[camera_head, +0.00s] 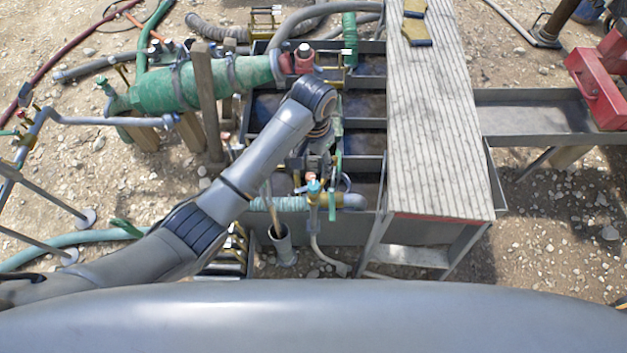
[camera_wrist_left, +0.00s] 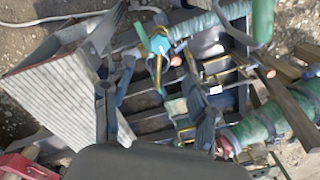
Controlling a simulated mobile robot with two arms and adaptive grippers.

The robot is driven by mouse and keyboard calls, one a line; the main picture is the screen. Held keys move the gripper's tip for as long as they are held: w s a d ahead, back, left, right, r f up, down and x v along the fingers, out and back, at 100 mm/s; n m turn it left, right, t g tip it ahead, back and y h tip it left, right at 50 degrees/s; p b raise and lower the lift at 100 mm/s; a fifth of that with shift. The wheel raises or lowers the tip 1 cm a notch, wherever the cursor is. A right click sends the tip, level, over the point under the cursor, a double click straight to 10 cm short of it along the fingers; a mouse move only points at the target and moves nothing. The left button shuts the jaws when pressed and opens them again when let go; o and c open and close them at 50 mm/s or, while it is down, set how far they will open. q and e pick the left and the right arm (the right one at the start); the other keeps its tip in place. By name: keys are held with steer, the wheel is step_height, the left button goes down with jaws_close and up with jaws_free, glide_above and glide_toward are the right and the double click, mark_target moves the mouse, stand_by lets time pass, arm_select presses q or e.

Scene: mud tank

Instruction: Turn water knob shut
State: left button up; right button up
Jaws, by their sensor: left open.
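A small light-blue water knob (camera_head: 313,187) sits on a yellowish valve on the piping at the near side of the mud tank (camera_head: 350,222). The knob also shows near the top middle of the left wrist view (camera_wrist_left: 159,43). My left gripper (camera_head: 320,166) points down just beyond the knob in the head view, close to it. In the left wrist view its two fingers (camera_wrist_left: 156,108) are spread apart with nothing held between them, and the knob lies beyond them. Whether a finger touches the valve cannot be told. My right gripper is in neither view.
A grey plank walkway (camera_head: 440,120) stands to the right of the valve. A large green pipe (camera_head: 205,83) and wooden posts (camera_head: 208,105) stand at the left. A ribbed teal hose (camera_head: 280,204) joins the valve. Stony ground lies around the tank.

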mark_target(313, 185)
arm_select(q)
step_height(313, 185, down, 11)
steer(key=shift+r, duration=0.1)
stand_by(0.3)
steer(key=c, duration=1.2)
steer(key=shift+o, duration=0.2)
